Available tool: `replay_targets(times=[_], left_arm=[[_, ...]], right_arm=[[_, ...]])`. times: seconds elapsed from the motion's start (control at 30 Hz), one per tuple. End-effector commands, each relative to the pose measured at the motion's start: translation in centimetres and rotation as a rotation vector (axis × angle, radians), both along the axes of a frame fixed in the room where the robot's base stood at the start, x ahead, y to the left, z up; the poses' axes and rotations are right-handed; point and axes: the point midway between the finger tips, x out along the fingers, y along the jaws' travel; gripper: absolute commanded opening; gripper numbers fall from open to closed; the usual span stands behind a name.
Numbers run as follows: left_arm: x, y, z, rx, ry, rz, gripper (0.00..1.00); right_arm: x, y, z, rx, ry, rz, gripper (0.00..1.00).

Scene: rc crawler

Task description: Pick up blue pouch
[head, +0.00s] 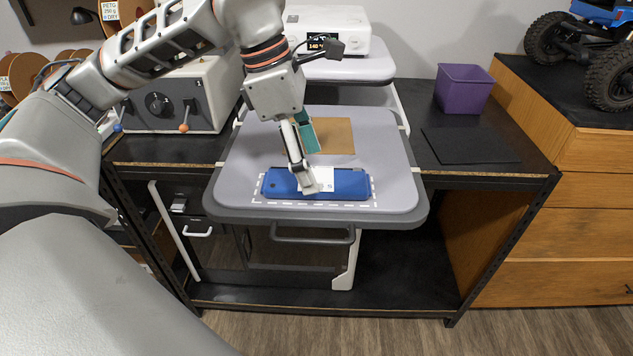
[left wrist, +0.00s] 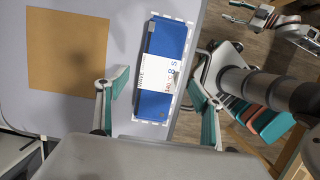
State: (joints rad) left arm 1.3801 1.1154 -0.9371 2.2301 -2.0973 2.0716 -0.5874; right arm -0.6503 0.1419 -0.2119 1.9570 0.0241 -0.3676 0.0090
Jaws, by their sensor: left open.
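The blue pouch (head: 345,184) lies flat inside a white dashed outline on the front part of a grey tray-topped cart (head: 235,190). It has a white label with printing across its middle. My left gripper (head: 311,165) is over the pouch, open and empty, pointing down. In the left wrist view the pouch (left wrist: 165,45) lies lengthwise between the two spread fingers (left wrist: 160,86), one on each long side. I cannot tell how high the fingertips are above the tray. What looks like my right gripper (left wrist: 270,17) shows small at the top right of that view; its jaws are unclear.
A brown square (head: 336,136) lies behind the pouch on the tray. A white device (head: 328,25) stands behind, and a grey box with levers (head: 180,95) stands left. A purple bin (head: 463,90) and a black mat (head: 468,144) are on the right of the dark bench.

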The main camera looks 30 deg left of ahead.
Motion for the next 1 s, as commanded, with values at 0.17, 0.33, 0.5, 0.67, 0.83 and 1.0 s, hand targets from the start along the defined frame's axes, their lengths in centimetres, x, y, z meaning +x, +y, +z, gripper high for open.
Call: replay_targets(times=[0.17, 0.33, 0.5, 0.67, 0.83, 1.0], left_arm=[[0.3, -0.4, -2.5, -0.002, 0.003, -0.002, 0.67], [0.5, -0.6, -3.0, -0.003, -0.001, -0.001, 0.67], [0.4, -0.6, -3.0, -0.003, 0.000, -0.002, 0.64], [0.4, -0.6, -3.0, -0.003, 0.000, -0.002, 0.26], [0.4, -0.6, -3.0, -0.003, 0.000, -0.002, 0.25], [0.4, -0.6, -2.9, -0.003, 0.000, -0.002, 0.25]], right_arm=[[0.0, 0.0, -0.2, 0.000, 0.001, 0.000, 0.40], [0.0, 0.0, -0.1, 0.000, -0.001, 0.000, 0.40], [0.2, 0.1, 0.2, 0.002, -0.007, -0.001, 0.40], [0.3, 0.1, 0.3, 0.004, -0.008, -0.001, 0.40], [0.3, 0.1, 0.3, 0.005, -0.009, -0.001, 0.40], [0.3, 0.1, 0.2, 0.004, -0.007, -0.002, 0.40]])
